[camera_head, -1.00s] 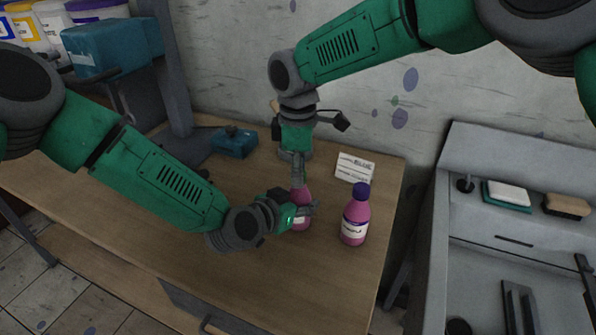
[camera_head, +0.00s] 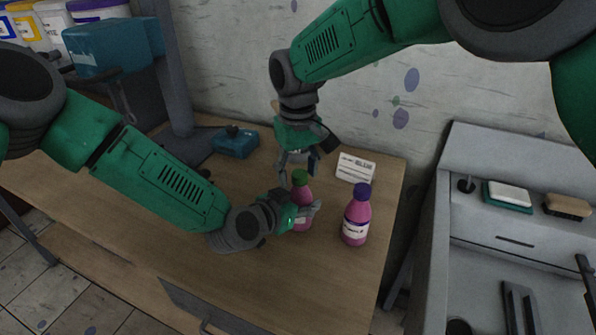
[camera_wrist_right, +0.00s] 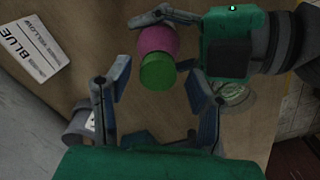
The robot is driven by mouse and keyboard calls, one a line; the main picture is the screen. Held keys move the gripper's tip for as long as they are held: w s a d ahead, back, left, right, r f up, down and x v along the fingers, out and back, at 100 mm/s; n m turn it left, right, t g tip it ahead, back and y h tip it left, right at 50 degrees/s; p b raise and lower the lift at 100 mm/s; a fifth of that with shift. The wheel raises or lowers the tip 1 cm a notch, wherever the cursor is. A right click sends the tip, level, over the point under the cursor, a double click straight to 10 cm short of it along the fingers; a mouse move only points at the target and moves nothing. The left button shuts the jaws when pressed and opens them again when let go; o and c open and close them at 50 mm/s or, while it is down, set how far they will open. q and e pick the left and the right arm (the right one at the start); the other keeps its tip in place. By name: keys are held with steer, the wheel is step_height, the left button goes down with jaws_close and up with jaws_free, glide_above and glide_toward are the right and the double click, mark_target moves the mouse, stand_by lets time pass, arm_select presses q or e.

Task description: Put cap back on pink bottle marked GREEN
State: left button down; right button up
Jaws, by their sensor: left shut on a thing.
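A pink bottle (camera_head: 303,217) stands on the wooden table with a green cap (camera_head: 299,177) on its top. My left gripper (camera_head: 306,212) is shut around its body from the left. My right gripper (camera_head: 298,168) is just above and behind the green cap. The green cap (camera_wrist_right: 158,73) and the pink bottle (camera_wrist_right: 158,40) lie just beyond these fingertips. The bottle's label is mostly hidden by my left gripper.
A second pink bottle (camera_head: 355,222) with a dark purple cap stands close on the right. A blue device (camera_head: 235,142) is at the back. The table's front left is clear.

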steer(key=shift+d+r, duration=0.1)
steer(key=shift+r, duration=2.15)
arm_select(q)
steer(key=shift+a, duration=0.1)
arm_select(e)
steer(key=shift+c, duration=0.5)
steer(key=n, duration=0.1)
steer(key=r+n, duration=0.1)
steer(key=n, duration=0.2)
steer(key=shift+s+r, duration=0.15)
steer(key=shift+r, duration=0.2)
steer(key=r+n, duration=0.1)
steer(key=n, duration=0.2)
steer(key=shift+r+n, duration=0.3)
steer(key=shift+r, duration=0.1)
steer(key=shift+f, duration=4.05)
